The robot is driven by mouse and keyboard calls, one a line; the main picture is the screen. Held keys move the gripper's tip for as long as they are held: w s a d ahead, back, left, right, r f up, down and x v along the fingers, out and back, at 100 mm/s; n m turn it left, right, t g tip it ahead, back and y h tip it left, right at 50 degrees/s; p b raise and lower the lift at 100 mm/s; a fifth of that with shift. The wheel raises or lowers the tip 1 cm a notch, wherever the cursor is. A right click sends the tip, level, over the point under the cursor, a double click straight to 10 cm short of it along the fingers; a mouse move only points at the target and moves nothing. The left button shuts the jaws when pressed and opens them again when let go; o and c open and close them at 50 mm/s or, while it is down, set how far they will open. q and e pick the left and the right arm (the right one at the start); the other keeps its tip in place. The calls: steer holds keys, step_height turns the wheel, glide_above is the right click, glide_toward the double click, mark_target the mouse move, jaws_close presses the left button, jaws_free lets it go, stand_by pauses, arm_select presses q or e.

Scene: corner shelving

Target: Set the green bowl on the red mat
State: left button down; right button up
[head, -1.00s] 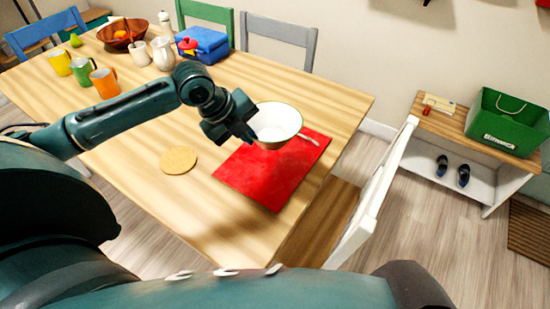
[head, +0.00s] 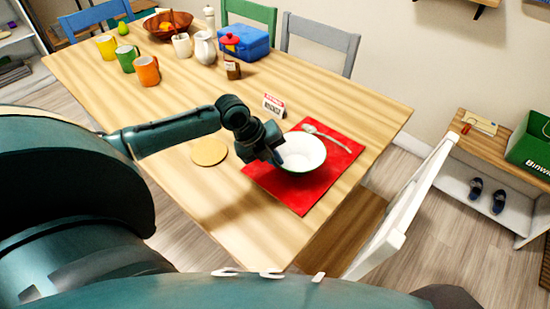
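The green bowl (head: 304,153), white inside with a green rim, is upright over the middle of the red mat (head: 305,198). It looks to be on the mat or just above it; its underside is hidden, so I cannot tell contact for sure. My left gripper (head: 279,156) is at the bowl's left rim, with its fingers closed on the edge as far as I can see. My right gripper is not in view.
A spoon (head: 326,138) lies on the mat behind the bowl. A round cork coaster (head: 209,152) is to the left, and a small sign (head: 273,106) stands behind. Mugs, a jar (head: 233,70) and a blue box (head: 244,42) are at the back. A white chair (head: 405,208) is at the right edge.

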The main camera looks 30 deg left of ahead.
arm_select(q)
steer(key=shift+f, duration=0.1)
steer(key=c, duration=1.6)
jaws_free()
steer(key=shift+c, duration=0.2)
steer(key=v, duration=1.2)
steer(key=shift+p, duration=0.35)
